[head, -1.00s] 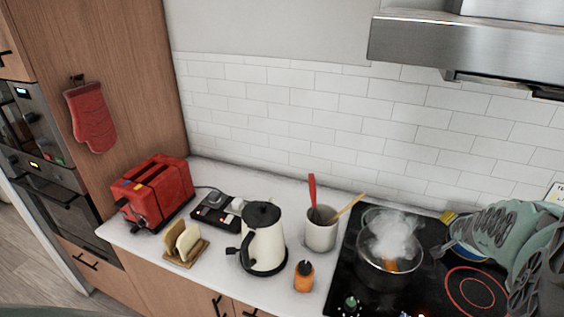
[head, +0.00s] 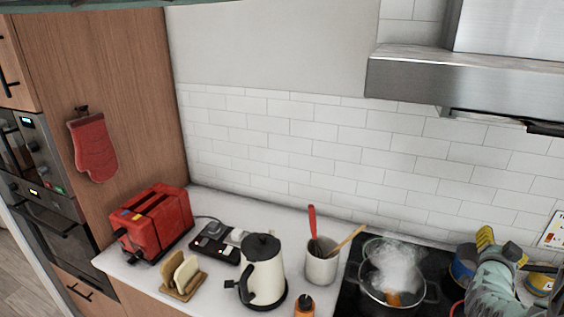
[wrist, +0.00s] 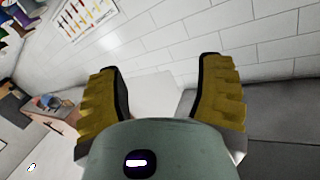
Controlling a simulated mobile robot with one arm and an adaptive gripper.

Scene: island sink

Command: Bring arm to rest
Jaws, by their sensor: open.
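My gripper (head: 499,246) is at the right of the head view, by the hob's right side, with its yellow finger pads pointing up. In the wrist view my gripper (wrist: 165,72) has its two yellow fingers wide apart. Nothing is between them; white wall tiles and a pale surface show beyond. My grey-green wrist fills the lower middle of the wrist view. The lower part of my arm is cut off by the head view's bottom edge.
A steaming pot (head: 388,300) stands on the black hob (head: 350,298). A blue container (head: 462,263) is just behind my gripper. The steel hood (head: 415,75) hangs above. A kettle (head: 262,274), utensil crock (head: 321,266) and red toaster (head: 152,222) stand left on the counter.

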